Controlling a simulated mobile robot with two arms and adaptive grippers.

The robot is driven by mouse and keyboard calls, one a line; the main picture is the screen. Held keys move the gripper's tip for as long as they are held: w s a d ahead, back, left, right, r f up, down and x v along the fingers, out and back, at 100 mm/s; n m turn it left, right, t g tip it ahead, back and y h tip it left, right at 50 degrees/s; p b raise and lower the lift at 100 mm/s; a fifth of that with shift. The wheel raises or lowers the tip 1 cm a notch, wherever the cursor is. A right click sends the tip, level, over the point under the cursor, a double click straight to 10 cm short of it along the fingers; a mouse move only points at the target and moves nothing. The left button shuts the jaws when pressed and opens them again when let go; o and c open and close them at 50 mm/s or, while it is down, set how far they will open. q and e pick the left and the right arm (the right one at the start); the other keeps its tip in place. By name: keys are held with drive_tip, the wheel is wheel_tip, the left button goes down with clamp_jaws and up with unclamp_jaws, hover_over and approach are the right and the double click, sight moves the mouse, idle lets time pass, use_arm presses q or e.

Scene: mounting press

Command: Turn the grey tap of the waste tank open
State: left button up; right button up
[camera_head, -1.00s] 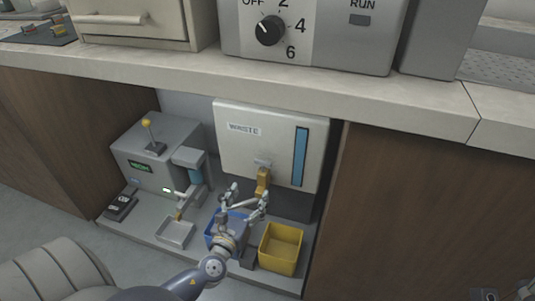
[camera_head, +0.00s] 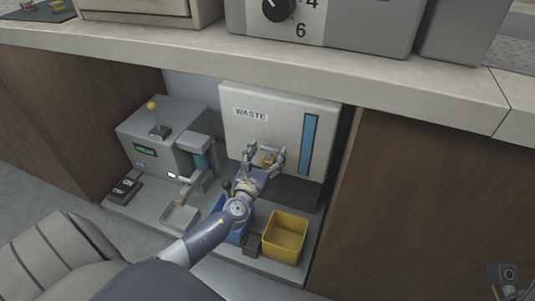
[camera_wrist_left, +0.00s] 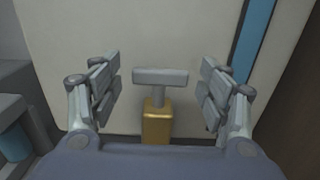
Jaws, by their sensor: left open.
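The waste tank (camera_head: 235,135) is a pale box marked WASTE with a blue level strip, under the counter. Its tap has a grey bar handle (camera_wrist_left: 160,76) on a short stem above a brass body (camera_wrist_left: 157,122). The handle lies crosswise, roughly level, in the left wrist view. My left gripper (camera_head: 265,154) is open in front of the tank. Its fingers (camera_wrist_left: 160,85) stand on either side of the handle with a gap on both sides. In the head view the gripper partly hides the tap. My right gripper is not in view.
A blue bin (camera_head: 239,232) is partly behind my left arm, below the tap. A yellow bin (camera_head: 284,237) stands to its right. A grey machine (camera_head: 160,140) with a yellow-knobbed lever and a small tray (camera_head: 180,217) are at left. The counter (camera_head: 380,88) overhangs the tank.

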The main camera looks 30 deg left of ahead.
use_arm(q)
drive_tip(key=shift+w, duration=0.15)
drive_tip(key=c, duration=1.1)
drive_tip(key=shift+o, duration=0.2)
